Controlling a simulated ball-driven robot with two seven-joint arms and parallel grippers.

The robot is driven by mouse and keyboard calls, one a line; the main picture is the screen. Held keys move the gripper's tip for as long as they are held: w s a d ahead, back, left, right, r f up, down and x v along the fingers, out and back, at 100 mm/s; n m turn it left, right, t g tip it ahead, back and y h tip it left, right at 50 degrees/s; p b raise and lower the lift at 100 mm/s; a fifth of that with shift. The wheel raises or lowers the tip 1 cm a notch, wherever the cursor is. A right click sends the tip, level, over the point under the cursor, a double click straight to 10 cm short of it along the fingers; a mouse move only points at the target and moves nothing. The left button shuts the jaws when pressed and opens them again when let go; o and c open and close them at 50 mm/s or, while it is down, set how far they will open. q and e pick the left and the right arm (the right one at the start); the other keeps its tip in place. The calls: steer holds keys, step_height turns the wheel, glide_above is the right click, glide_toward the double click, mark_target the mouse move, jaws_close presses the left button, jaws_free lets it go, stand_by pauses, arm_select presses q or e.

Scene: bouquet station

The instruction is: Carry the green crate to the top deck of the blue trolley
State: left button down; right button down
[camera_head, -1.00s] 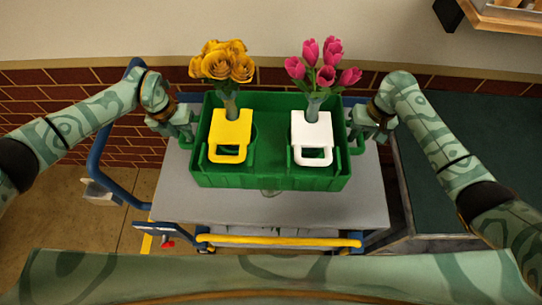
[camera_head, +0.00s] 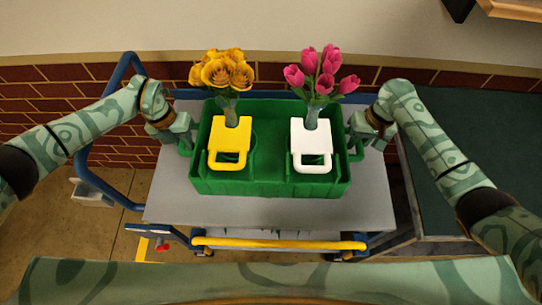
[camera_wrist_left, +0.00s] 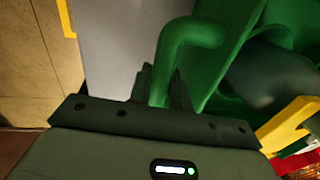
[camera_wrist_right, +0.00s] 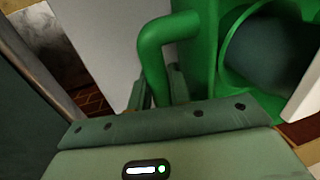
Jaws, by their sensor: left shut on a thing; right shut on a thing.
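The green crate (camera_head: 270,188) is level over the grey top deck (camera_head: 170,195) of the blue trolley (camera_head: 84,165). I cannot tell whether its base touches the deck. My left gripper (camera_head: 186,141) is shut on the crate's left handle, a green bar that shows in the left wrist view (camera_wrist_left: 180,50). My right gripper (camera_head: 356,140) is shut on the right handle, which shows in the right wrist view (camera_wrist_right: 150,55). The crate holds yellow roses (camera_head: 222,70) and pink tulips (camera_head: 320,72) in vases, with a yellow handled piece (camera_head: 229,137) and a white one (camera_head: 311,137).
Grey deck is bare in front of the crate and at both sides. A yellow bar (camera_head: 280,244) runs along the trolley's front. A dark green counter (camera_head: 470,140) stands close on the right. A brick and plaster wall (camera_head: 130,35) is behind.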

arm_select(q)
steer(key=shift+f, duration=0.5)
arm_select(e)
steer(key=shift+f, duration=0.45)
arm_select(q)
steer(key=c, duration=1.5)
jaws_free()
steer(key=shift+a, duration=0.1)
arm_select(e)
steer(key=c, duration=1.5)
jaws_free()
steer(key=shift+d, duration=0.1)
arm_select(q)
steer(key=shift+o, duration=1)
steer(key=shift+s, duration=0.1)
arm_select(e)
steer(key=shift+o, duration=1)
arm_select(q)
steer(key=shift+r, duration=0.1)
arm_select(e)
steer(key=shift+s+r, duration=0.1)
steer(key=shift+s, duration=0.05)
